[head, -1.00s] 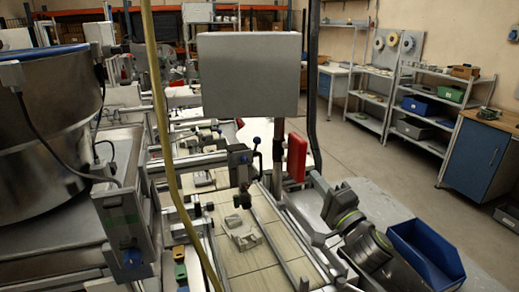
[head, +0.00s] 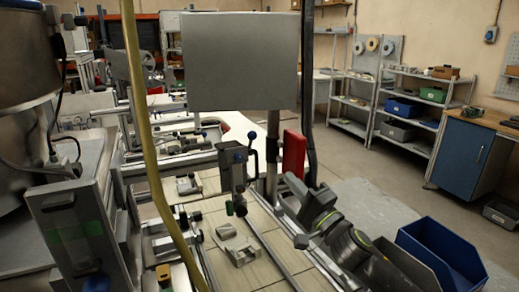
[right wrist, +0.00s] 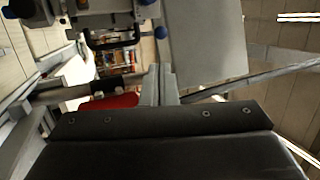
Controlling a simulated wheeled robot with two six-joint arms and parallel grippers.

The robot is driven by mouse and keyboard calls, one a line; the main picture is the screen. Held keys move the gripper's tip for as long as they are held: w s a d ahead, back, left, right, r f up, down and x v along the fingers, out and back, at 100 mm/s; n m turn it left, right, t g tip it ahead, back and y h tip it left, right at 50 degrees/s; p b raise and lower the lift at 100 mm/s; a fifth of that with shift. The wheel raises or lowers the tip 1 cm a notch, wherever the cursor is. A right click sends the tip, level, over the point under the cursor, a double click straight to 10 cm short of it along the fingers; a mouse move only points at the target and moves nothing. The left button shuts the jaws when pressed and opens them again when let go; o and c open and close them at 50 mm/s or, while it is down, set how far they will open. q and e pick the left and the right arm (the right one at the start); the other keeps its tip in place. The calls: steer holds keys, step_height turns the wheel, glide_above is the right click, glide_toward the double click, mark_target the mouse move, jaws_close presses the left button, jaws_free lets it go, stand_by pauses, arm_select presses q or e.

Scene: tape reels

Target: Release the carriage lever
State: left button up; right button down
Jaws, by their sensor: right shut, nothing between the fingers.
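The carriage (head: 235,172) is a grey and dark block on the cross rail in the middle of the head view. Its lever, with a blue knob (head: 252,136), stands upright on its right side. My right gripper (head: 285,190) is to the right of the carriage, lower than the knob and apart from the lever. In the right wrist view its fingers (right wrist: 158,82) are together with nothing between them. A blue knob (right wrist: 160,32) shows beyond the fingertips there; I cannot tell if it is the lever's. My left gripper is not in view.
A grey panel (head: 240,62) hangs above the carriage on a post. A red box (head: 293,155) is just behind my right gripper. A yellow hose (head: 150,130) crosses in front at left. A grey clamp-like part (head: 240,250) lies on the bench. A blue bin (head: 440,255) stands at right.

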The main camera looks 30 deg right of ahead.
steer(key=p, duration=0.4)
glide_toward(250, 141)
steer(key=w+r, duration=0.1)
steer(key=w, duration=0.1)
steer(key=w+r, duration=0.2)
steer(key=shift+w+a+r, duration=0.1)
steer(key=shift+w+r, duration=0.15)
steer(key=shift+w, duration=0.05)
stand_by(0.4)
